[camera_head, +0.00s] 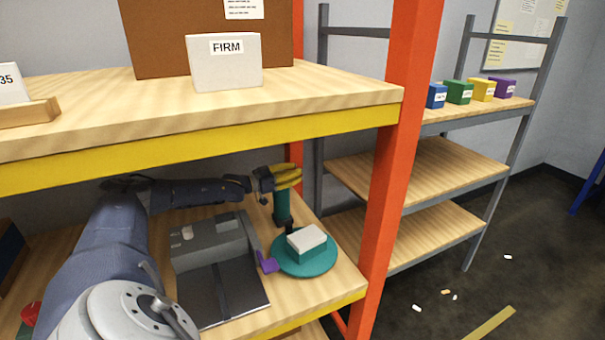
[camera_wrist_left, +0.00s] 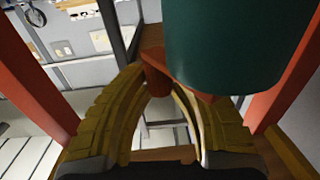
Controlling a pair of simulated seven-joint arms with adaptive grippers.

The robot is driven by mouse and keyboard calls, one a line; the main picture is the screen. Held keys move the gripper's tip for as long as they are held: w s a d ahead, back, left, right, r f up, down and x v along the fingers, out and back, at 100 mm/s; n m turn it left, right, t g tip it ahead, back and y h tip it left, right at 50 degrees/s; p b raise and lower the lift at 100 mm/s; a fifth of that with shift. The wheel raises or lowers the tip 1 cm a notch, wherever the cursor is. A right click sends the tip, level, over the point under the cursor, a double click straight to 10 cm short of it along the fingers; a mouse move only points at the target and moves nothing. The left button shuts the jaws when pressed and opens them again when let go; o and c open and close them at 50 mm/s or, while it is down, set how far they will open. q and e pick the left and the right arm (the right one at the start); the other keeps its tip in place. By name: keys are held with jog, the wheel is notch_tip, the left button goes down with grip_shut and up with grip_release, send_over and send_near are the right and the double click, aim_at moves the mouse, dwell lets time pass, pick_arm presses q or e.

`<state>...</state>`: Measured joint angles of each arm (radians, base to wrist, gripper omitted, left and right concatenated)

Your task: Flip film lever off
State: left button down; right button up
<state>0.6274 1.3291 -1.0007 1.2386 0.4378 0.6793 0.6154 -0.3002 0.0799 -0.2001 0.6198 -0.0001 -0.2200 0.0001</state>
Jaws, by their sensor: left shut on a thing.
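My left gripper (camera_head: 287,177) has yellow fingers and sits at the top of an upright dark green cylinder (camera_head: 283,208). In the left wrist view the fingers (camera_wrist_left: 158,80) close around a small brownish peg (camera_wrist_left: 155,82); what it belongs to is unclear. The green cylinder (camera_wrist_left: 225,40) stands close by to the right in that view. A purple lever-like part (camera_head: 267,262) sticks out beside a grey machine (camera_head: 208,243). I cannot tell which part is the film lever. My right gripper is not in view.
The wooden upper shelf (camera_head: 200,117) with a yellow front beam (camera_head: 200,151) lies above my arm. An orange-red post (camera_head: 385,190) stands to the right. A box labelled FIRM (camera_head: 224,68) stands on the upper shelf. Another rack (camera_head: 430,175) stands behind at the right.

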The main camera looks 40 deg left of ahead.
pick_arm(q)
jog(key=shift+r, duration=0.1)
dwell(0.3)
jog(key=c, duration=1.2)
grip_release()
jog(key=shift+o, duration=0.2)
jog(key=shift+s, duration=0.15)
jog(key=v, duration=1.2)
jog(key=shift+a, duration=0.1)
